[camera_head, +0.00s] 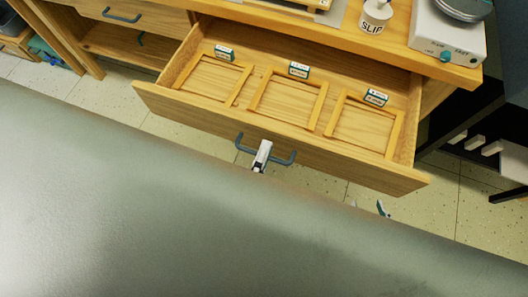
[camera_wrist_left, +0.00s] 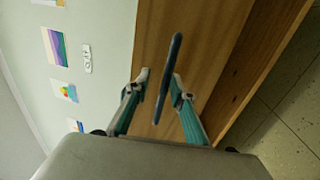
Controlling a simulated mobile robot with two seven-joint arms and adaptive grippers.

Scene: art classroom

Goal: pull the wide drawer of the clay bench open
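The wide drawer (camera_head: 285,135) of the wooden clay bench (camera_head: 345,40) stands well out from the bench, its inside showing. Its dark blue-grey bar handle (camera_head: 283,161) is on the front. My left gripper (camera_head: 262,153) is at the middle of this handle. In the left wrist view, the left gripper's fingers (camera_wrist_left: 160,82) stand apart, one on each side of the handle (camera_wrist_left: 175,50); a gap shows on the left side, and the right finger is close to the bar. My right gripper (camera_head: 369,207) shows only its separate fingertips, below the drawer's right part; the rest is hidden.
The drawer holds three wooden frames with small labels (camera_head: 299,70). A white SLIP container (camera_head: 375,15) and a white device (camera_head: 445,40) stand on the bench top. Another drawer with a handle (camera_head: 122,15) is at upper left. Dark furniture (camera_head: 500,110) stands at right.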

